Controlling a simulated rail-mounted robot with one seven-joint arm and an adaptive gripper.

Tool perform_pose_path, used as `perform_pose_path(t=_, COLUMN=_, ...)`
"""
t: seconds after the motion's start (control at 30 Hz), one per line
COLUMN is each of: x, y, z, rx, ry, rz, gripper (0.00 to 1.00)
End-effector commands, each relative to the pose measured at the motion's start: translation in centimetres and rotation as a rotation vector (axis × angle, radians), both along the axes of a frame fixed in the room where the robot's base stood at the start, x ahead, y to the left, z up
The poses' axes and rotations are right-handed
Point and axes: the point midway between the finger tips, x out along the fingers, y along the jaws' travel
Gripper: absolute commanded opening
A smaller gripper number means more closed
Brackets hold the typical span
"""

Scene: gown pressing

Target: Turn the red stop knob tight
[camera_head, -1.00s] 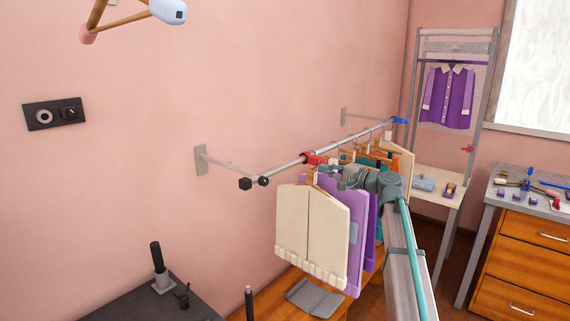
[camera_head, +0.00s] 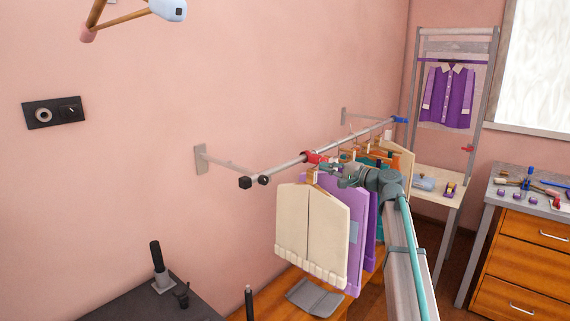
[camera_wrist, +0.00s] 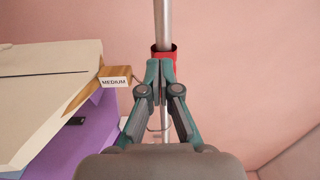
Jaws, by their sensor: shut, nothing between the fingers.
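The red stop (camera_head: 314,157) is a collar around the metal rail (camera_head: 290,164), near the rail's left end. In the wrist view the red stop (camera_wrist: 164,49) sits around the rail (camera_wrist: 162,18), just past my fingertips. My gripper (camera_head: 334,168) is beside the rail, close to the red stop. In the wrist view my gripper (camera_wrist: 159,72) is shut and empty, its tips together at the collar's near edge, partly covering it. I cannot tell whether they touch it. No separate knob shape on the collar can be made out.
A cream garment (camera_head: 312,235) and a purple one (camera_head: 346,205) hang just below my gripper. A "MEDIUM" tag (camera_wrist: 115,82) is close on its left in the wrist view. A blue stop (camera_head: 400,120) is at the rail's far end. The wall is right behind the rail.

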Motion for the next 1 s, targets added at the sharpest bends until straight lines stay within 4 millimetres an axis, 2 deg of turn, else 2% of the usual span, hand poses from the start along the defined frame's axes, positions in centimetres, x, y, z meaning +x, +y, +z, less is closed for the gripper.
perform_pose_path(t=1.0, x=0.0, y=0.0, z=1.2, rx=0.001, ry=0.001, rz=0.0, gripper=0.0)
